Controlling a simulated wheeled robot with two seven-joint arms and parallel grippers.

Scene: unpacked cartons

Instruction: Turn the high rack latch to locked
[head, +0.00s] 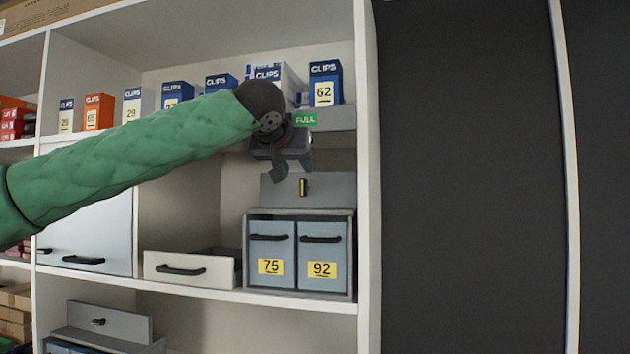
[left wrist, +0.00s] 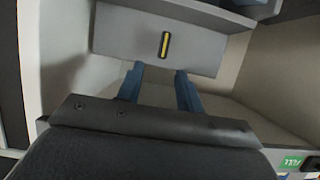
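The high rack latch (head: 304,187) is a small dark handle with a yellow stripe. It stands upright on a grey panel (head: 330,190) above the bins marked 75 and 92. In the left wrist view the latch (left wrist: 165,45) also points up and down, tilted slightly, beyond my fingertips. My left gripper (head: 293,165) hangs just above and left of the latch in the head view. Its two blue fingers (left wrist: 158,80) are apart with nothing between them. The gripper does not appear to touch the latch. My right gripper is not in view.
A shelf with a green FULL label (head: 305,119) and several clip boxes (head: 325,84) is right above my left gripper. Bins 75 (head: 271,250) and 92 (head: 323,252) are below. A drawer (head: 190,268) sits left of them. A lower latch (head: 98,321) lies level at bottom left.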

